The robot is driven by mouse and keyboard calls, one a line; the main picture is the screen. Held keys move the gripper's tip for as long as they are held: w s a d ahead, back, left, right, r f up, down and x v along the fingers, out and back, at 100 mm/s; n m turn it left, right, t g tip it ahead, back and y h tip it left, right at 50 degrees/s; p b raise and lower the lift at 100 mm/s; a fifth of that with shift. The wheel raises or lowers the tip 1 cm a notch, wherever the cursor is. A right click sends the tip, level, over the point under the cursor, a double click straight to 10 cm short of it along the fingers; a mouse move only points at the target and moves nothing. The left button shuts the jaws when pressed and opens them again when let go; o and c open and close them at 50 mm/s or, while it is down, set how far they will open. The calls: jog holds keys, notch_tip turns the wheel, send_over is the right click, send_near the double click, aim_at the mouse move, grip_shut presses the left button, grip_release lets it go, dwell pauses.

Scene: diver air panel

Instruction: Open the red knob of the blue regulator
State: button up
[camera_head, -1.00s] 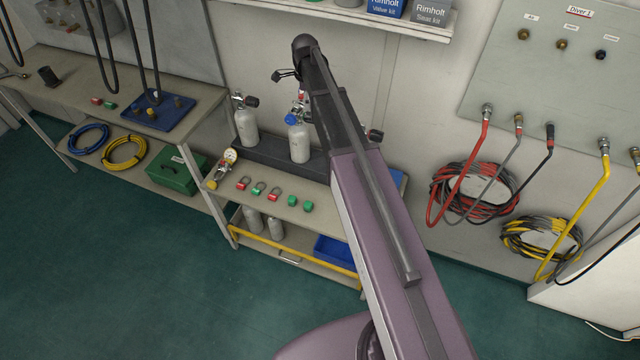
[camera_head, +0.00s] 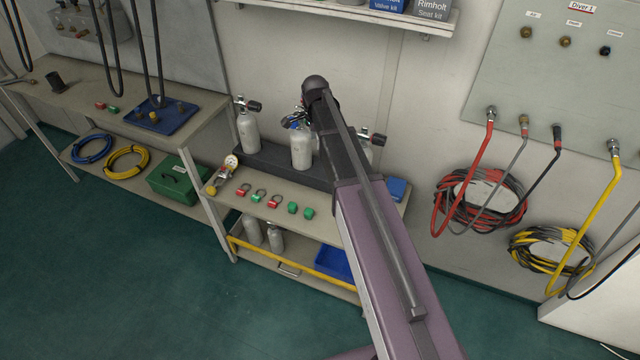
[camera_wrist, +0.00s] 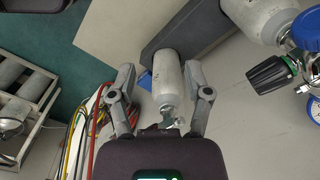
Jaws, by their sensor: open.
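The blue regulator sits on the middle grey cylinder (camera_head: 301,152) on the bench. In the head view only a bit of its blue body (camera_head: 289,123) shows, behind my gripper (camera_head: 297,115). In the wrist view the blue regulator (camera_wrist: 308,30) is at the upper right edge, partly cut off, with a black knob with a green ring (camera_wrist: 272,75) beside it. I cannot make out its red knob in either view now. My gripper (camera_wrist: 160,72) is open, its fingers apart, with the right-hand cylinder (camera_wrist: 168,78) showing between and beyond them.
A left cylinder (camera_head: 249,132) with a black knob stands on the same dark stand. A gauge (camera_head: 231,162) and several red and green small parts (camera_head: 275,201) lie on the bench front. A shelf (camera_head: 350,12) hangs above. Hoses (camera_head: 480,200) hang on the right wall.

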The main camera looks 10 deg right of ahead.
jog(key=s+f+n+b, duration=0.4)
jog(key=s+f+b, duration=0.3)
jog(key=f+b, duration=0.2)
jog(key=shift+f+n, duration=0.4)
jog(key=shift+s+a, duration=0.1)
jog(key=shift+s, duration=0.15)
